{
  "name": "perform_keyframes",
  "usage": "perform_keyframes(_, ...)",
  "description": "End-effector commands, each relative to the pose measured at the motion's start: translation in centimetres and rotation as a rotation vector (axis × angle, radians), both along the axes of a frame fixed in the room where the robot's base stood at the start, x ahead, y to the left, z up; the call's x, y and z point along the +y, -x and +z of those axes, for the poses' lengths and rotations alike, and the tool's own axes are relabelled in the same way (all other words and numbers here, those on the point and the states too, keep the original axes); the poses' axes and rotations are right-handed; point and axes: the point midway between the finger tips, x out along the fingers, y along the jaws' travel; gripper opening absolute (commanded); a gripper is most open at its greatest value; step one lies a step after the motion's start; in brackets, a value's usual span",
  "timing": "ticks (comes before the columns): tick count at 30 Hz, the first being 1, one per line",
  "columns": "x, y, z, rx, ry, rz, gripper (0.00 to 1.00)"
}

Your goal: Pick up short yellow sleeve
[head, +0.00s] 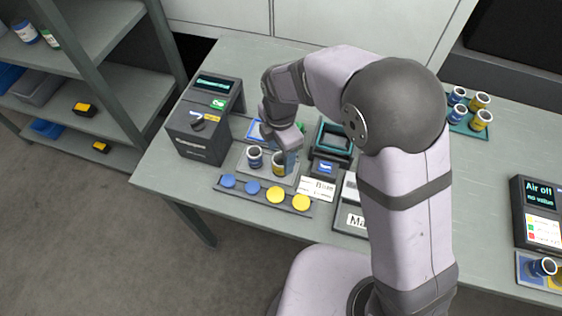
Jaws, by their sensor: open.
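A yellow sleeve (278,170) stands upright on a grey plate on the bench, just behind the strip of colored discs. A blue sleeve (254,160) stands to its left. My gripper (287,158) is low over the yellow sleeve, pointing down. It is open, and its fingers partly hide the sleeve; I cannot tell whether they touch it. More sleeves, blue (457,95) and yellow (481,121), stand in a teal tray (467,131) at the back right. I cannot clearly compare the sleeve heights from here.
A dark box with a display (213,85) stands left of my gripper. A strip (240,194) with blue and yellow discs lies in front. A teal-rimmed bin (334,137) is close on the right. A display unit (538,205) stands far right.

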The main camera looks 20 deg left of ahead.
Motion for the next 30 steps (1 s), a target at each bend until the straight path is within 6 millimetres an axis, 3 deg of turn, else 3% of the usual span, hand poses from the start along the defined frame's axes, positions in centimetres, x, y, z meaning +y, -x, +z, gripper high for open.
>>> perform_keyframes(9,-0.3,0.0,-3.4,0.003,0.003,0.0,0.6)
perform_keyframes(19,-0.2,-0.1,-4.0,0.0,0.0,-0.001,0.6)
perform_keyframes(26,-0.2,-0.1,-3.9,0.0,0.0,-0.001,0.07)
perform_keyframes(30,-0.2,-0.1,-3.9,-0.001,-0.001,-0.001,0.07)
